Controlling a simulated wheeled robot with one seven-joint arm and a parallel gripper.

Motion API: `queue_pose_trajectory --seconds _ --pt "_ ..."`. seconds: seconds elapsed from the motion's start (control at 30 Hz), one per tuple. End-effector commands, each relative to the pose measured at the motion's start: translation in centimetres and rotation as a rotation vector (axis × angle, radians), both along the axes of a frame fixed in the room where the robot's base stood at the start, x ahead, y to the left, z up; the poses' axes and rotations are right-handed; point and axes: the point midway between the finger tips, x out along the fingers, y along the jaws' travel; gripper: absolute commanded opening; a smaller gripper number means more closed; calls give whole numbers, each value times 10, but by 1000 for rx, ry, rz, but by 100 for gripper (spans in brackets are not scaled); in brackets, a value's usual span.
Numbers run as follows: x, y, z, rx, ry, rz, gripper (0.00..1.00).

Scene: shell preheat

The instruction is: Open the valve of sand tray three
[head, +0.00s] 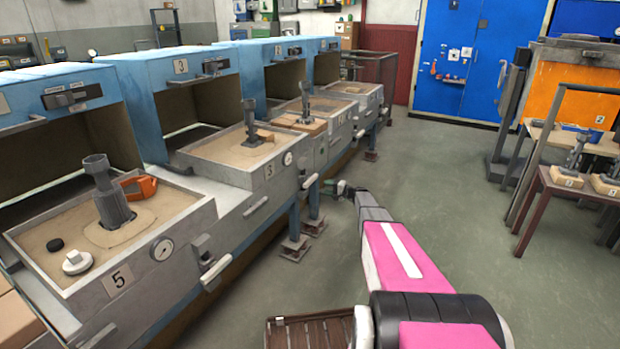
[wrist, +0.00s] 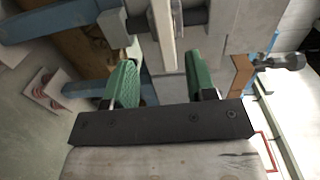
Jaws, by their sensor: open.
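Sand tray three (head: 200,152) is a grey sand-filled box with a "3" plate and a round gauge on its front. Its valve (head: 309,182) is a pale lever low at the right of that front. My gripper (head: 334,187) is just right of the lever in the head view. In the wrist view my gripper (wrist: 162,68) has its green fingers apart, and a pale lever (wrist: 165,38) on a dark stem stands at the gap between the fingertips. I cannot tell whether it touches either finger.
Sand tray five (head: 65,270) stands nearer, with its own lever (head: 214,271). More trays continue behind tray three. A brown table (head: 570,190) with several castings stands at right. The floor (head: 450,180) between is clear.

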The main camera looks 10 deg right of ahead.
Motion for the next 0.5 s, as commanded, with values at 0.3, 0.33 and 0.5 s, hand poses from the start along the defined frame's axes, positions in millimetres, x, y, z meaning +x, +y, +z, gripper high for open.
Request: queue_pose_trajectory --seconds 0.3,0.33,0.5 --pt "18 -1 1 34 -17 -22 51" --pt "19 2 1 34 -17 -22 51" --pt "34 21 1 34 -16 -21 51"
